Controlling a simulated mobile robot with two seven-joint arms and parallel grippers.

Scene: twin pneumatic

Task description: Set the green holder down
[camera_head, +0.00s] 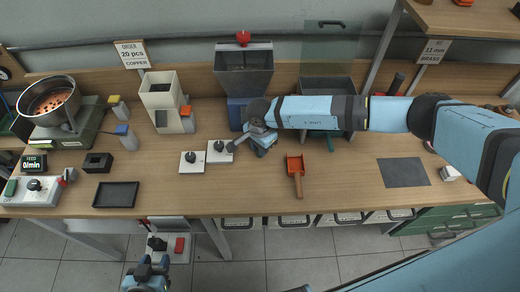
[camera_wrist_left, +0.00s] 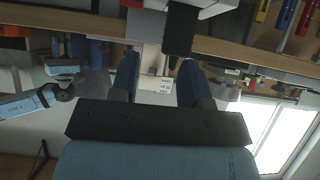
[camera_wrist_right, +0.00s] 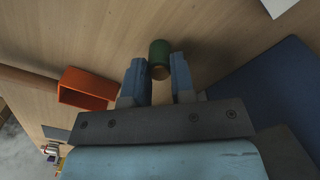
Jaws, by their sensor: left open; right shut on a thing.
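My right gripper (camera_wrist_right: 158,72) is shut on the green holder (camera_wrist_right: 159,50), a small dark green cylinder between the fingertips in the right wrist view. In the head view my right gripper (camera_head: 240,142) is low over the bench, just right of a white plate with a black knob (camera_head: 219,150). The holder cannot be made out there, and whether it touches the bench is unclear. My left gripper (camera_head: 149,268) is below the bench's front edge. In the left wrist view it (camera_wrist_left: 160,68) is open, with nothing visibly gripped.
An orange scoop (camera_head: 296,176) lies right of my right gripper; it also shows in the right wrist view (camera_wrist_right: 86,90). A dark hopper on a blue base (camera_head: 243,70) stands behind. A black tray (camera_head: 116,195) and grey mat (camera_head: 403,172) lie farther out. Bench between scoop and mat is clear.

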